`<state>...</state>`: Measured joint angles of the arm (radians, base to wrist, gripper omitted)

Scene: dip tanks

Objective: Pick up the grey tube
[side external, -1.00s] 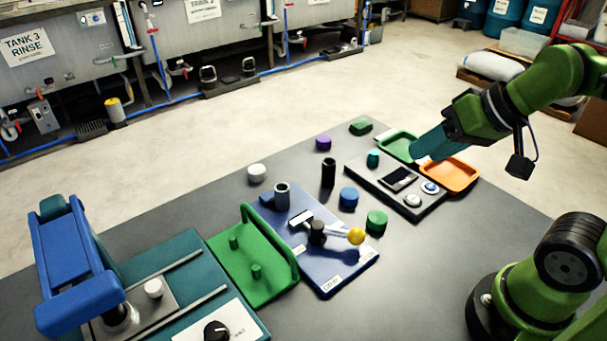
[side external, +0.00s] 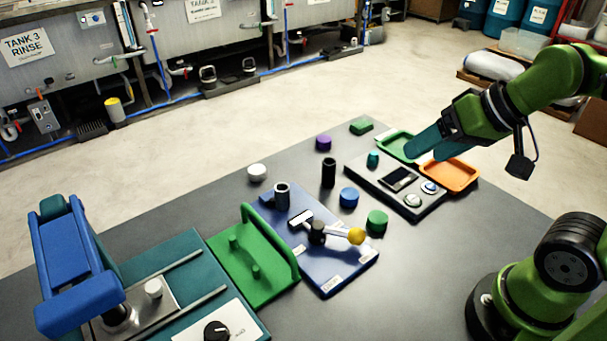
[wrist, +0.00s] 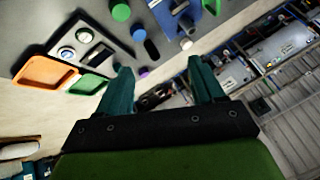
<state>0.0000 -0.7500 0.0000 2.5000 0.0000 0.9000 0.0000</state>
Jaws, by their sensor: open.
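The grey tube (side external: 282,196) stands upright at the far end of a blue board (side external: 335,271) in the side external view. Its dark open top faces up and nothing touches it from my side. My gripper (side external: 418,158) is open and empty, well to the right of the tube and higher, over the area of the green and orange trays. In the wrist view, the two teal fingers of my gripper (wrist: 160,72) are spread apart with nothing between them.
A black cylinder (side external: 328,172), blue puck (side external: 349,197), white puck (side external: 257,172) and green puck (side external: 377,221) stand around the tube. A yellow-knobbed lever (side external: 356,236) is on the board's near part. A green handled fixture (side external: 262,289) is to the left.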

